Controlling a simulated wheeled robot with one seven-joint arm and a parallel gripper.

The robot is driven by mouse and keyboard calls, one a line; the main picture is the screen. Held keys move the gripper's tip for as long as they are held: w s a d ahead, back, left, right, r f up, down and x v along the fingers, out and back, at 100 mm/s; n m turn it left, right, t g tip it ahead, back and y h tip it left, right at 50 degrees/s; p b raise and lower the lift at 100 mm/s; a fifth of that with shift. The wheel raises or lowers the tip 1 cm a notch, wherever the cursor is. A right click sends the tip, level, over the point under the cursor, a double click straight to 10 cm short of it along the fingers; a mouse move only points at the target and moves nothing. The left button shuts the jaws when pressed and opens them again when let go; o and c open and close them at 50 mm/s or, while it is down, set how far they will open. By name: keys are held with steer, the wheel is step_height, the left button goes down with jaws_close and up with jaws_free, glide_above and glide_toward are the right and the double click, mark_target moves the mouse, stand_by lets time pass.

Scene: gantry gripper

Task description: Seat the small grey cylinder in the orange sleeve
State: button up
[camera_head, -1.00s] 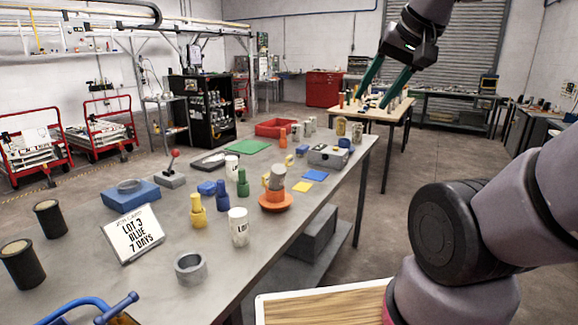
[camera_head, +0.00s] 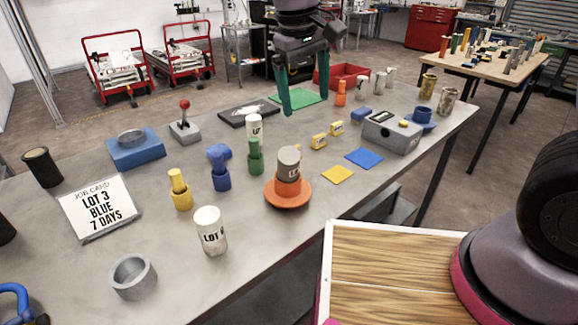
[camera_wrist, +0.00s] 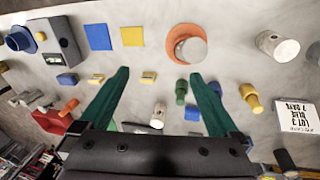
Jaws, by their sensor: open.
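The small grey cylinder (camera_head: 289,160) stands about upright at the mouth of the orange sleeve (camera_head: 290,188), which rises from an orange saucer-like base (camera_head: 273,201) on the grey table. How deep it sits cannot be told. In the wrist view, the grey cylinder (camera_wrist: 194,50) and orange base (camera_wrist: 172,43) show beyond the fingertips, right of centre. My gripper (camera_head: 304,100) is open and empty. It hangs above the table's far side, in front of the green mat (camera_head: 300,99), behind the sleeve in the head view. Its green fingers (camera_wrist: 160,73) are spread in the wrist view.
Green (camera_head: 255,158), blue (camera_head: 221,175) and yellow (camera_head: 180,192) pegged sleeves stand left of the orange one. A white LOT cup (camera_head: 211,232) and grey ring (camera_head: 133,278) are nearer. A grey box (camera_head: 392,134) is at right. Blue and yellow flat squares lie between.

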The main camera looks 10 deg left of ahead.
steer(key=n, duration=0.2)
glide_above(284, 151)
steer(key=s+a, duration=0.1)
steer(key=s, duration=0.1)
steer(key=s+x, duration=0.1)
steer(key=x, duration=0.3)
steer(key=shift+h, duration=0.3)
steer(key=f, duration=0.1)
steer(key=w+f, duration=0.1)
steer(key=f, duration=0.3)
steer(key=shift+w+a, duration=0.15)
steer(key=shift+w, duration=0.1)
steer(key=shift+x, duration=2.95)
steer(key=shift+w+r, duration=0.1)
steer(key=shift+w, duration=0.1)
jaws_close()
